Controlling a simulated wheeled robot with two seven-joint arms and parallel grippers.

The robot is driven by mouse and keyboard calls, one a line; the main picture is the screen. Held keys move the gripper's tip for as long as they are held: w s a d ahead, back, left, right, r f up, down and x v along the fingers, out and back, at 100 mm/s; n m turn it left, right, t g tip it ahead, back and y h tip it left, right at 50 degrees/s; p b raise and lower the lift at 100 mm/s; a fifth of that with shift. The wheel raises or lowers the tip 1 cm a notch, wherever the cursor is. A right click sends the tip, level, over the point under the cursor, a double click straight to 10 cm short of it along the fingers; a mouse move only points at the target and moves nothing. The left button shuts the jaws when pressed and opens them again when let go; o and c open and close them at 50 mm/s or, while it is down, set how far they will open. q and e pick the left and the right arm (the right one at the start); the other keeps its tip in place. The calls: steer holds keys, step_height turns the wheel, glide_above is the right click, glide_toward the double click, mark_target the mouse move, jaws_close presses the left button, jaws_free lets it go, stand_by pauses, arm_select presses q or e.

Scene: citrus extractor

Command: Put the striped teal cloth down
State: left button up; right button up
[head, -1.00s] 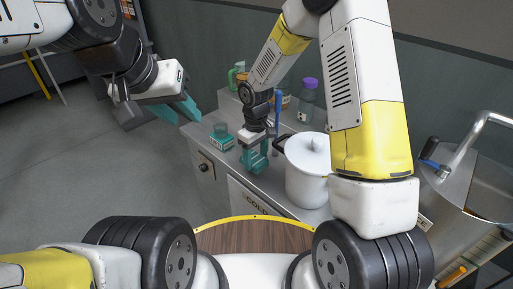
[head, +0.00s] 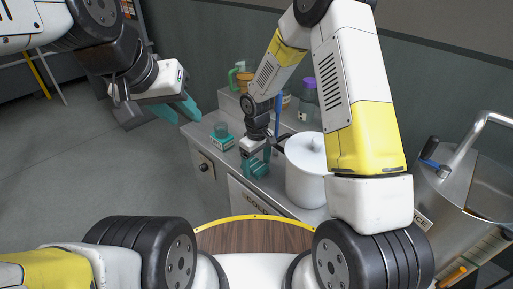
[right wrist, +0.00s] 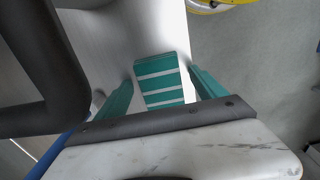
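The teal cloth with pale stripes (right wrist: 158,82) shows in the right wrist view against the pale counter top, between my right gripper's teal fingers. A gap shows on each side of it, and its near end is hidden by the gripper body. My right gripper (head: 255,168) points down at the counter in the head view, where I cannot pick out the cloth from the fingers. It also shows in the right wrist view (right wrist: 162,80), fingers apart. My left gripper (head: 188,108) is over the floor, left of the counter, away from the cloth; its fingers overlap in view.
A white lidded pot (head: 305,170) stands close to the right of my right gripper. A small teal item (head: 223,143) with a clear cup (head: 221,130) is to its left. Bottles stand behind.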

steer(key=shift+r, duration=0.1)
step_height(320, 180, up, 12)
step_height(320, 180, up, 15)
steer(key=m+t, duration=0.3)
steer(key=m, duration=0.1)
glide_above(257, 165)
steer(key=s+d, duration=0.8)
steer(key=d, duration=0.1)
steer(key=s+d+r+m+t+y, duration=0.1)
steer(key=s+d+r+m, duration=0.1)
steer(key=s, duration=0.4)
steer(key=s+d+r+m+t+y, duration=0.1)
steer(key=s+d+r+m+t, duration=0.1)
steer(key=s+r, duration=0.2)
steer(key=s, duration=0.2)
steer(key=shift+s+d+r, duration=0.2)
steer(key=shift+s+d, duration=0.05)
steer(key=shift+s, duration=0.05)
